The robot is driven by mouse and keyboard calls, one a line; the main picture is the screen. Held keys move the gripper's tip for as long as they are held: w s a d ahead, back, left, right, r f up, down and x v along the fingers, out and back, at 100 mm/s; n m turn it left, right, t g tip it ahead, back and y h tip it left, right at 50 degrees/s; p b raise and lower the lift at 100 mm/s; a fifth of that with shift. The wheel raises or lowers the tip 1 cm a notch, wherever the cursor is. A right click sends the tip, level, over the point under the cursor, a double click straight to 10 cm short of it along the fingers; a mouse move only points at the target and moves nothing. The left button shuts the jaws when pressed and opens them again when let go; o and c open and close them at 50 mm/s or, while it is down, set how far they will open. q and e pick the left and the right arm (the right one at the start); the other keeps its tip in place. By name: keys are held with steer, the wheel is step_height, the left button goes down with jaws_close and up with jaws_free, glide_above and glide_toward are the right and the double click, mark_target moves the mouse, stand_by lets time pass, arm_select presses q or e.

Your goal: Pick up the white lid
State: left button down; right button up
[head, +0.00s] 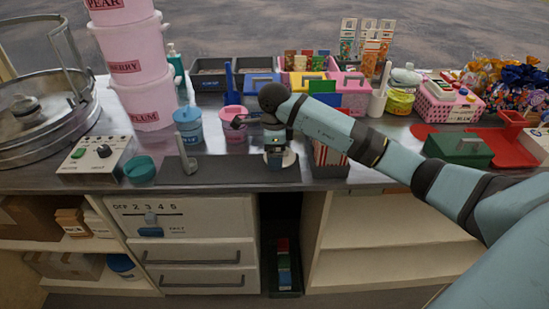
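A pale white round thing (289,157), which looks like the white lid, lies at the counter's front edge on the right end of a dark mat. My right gripper (274,157) points down directly over it and hides most of it. I cannot tell whether the fingers touch it, or whether they are open or shut. My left gripper is not in view.
A dark mat (225,172) with a grey scoop (186,157) lies to the left. A teal lid (140,168), blue tub (188,127) and pink tub (233,120) stand nearby. A red-striped box (330,155) is close on the right. Stacked pink buckets (137,60) rise at left.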

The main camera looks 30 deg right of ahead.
step_height(320, 180, up, 17)
steer(key=p, duration=0.1)
steer(key=shift+f, duration=0.1)
